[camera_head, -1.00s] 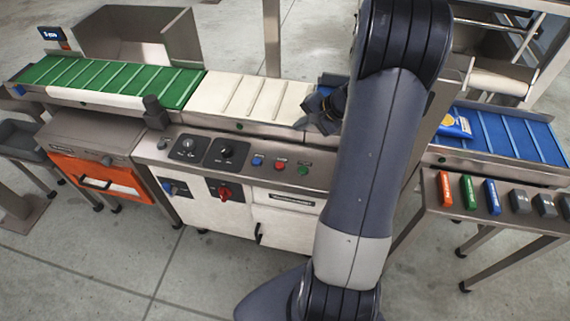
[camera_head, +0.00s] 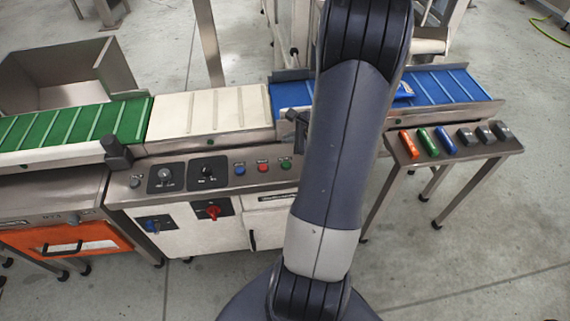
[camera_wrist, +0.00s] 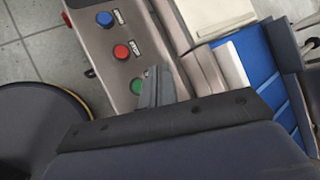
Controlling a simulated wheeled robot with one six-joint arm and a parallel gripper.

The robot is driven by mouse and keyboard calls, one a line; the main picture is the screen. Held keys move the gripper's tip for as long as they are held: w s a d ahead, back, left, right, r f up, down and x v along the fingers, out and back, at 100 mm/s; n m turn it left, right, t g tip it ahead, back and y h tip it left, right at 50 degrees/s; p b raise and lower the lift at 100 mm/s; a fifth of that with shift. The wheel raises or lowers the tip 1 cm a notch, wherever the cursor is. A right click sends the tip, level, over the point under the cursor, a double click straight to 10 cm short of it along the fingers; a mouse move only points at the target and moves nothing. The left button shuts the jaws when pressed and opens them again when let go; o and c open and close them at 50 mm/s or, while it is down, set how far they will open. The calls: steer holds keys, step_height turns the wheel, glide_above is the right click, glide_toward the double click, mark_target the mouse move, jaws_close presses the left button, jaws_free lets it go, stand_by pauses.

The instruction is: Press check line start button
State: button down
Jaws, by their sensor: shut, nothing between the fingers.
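The control panel (camera_head: 220,184) carries a blue button (camera_head: 239,169), a red button (camera_head: 262,167) and a green button (camera_head: 286,163) in a row. In the wrist view the blue button (camera_wrist: 104,18) and red button (camera_wrist: 121,51) are clear, and the red one's label appears to read STOP. The green button (camera_wrist: 138,86) is partly covered by my gripper (camera_wrist: 156,88), which is shut and empty beside it. In the head view my gripper (camera_head: 299,130) is just above and right of the green button, partly behind my arm. I cannot tell whether it touches the button.
Behind the panel runs a conveyor with green (camera_head: 70,127), white (camera_head: 197,115) and blue (camera_head: 452,87) belts. Two dials (camera_head: 208,172) and a red switch (camera_head: 213,212) are left of the buttons. A side table (camera_head: 468,153) at right holds coloured pieces and dark weights.

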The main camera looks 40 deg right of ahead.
steer(key=shift+f, duration=0.1)
steer(key=b, duration=0.6)
glide_above(289, 165)
step_height(289, 165, down, 8)
steer(key=shift+s+r, duration=0.1)
steer(key=shift+r, duration=0.05)
steer(key=shift+f+b, duration=0.5)
steer(key=shift+b, duration=0.3)
steer(key=shift+f, duration=0.15)
stand_by(0.9)
steer(key=shift+f+b, duration=0.25)
steer(key=shift+b, duration=0.35)
